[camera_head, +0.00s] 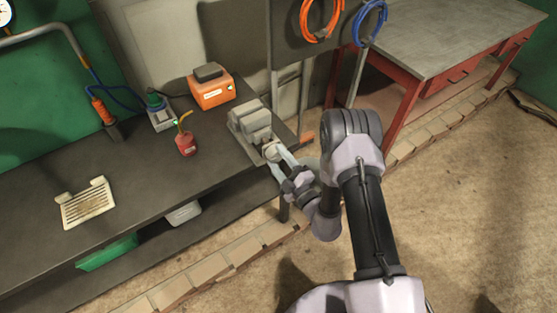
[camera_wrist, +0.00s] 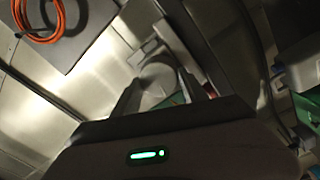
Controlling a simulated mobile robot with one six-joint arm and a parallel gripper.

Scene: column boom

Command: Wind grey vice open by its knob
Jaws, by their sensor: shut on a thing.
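The grey vice (camera_head: 250,124) stands at the right end of the dark workbench, near its front edge. My gripper (camera_head: 275,157) reaches it from the front right and is shut on the vice's knob. In the wrist view the round grey knob (camera_wrist: 157,76) sits between the two fingers of my gripper (camera_wrist: 160,92), with grey parts of the vice (camera_wrist: 146,52) behind it. How far the vice jaws stand apart cannot be made out. My fingers partly hide the knob in the head view.
On the workbench (camera_head: 135,195) are an orange box (camera_head: 211,92), a red oil can (camera_head: 186,144) and a pale slotted tray (camera_head: 85,203). A red-legged table (camera_head: 440,40) stands at the back right. Orange (camera_head: 318,22) and blue cable coils (camera_head: 370,22) hang behind. The floor at right is clear.

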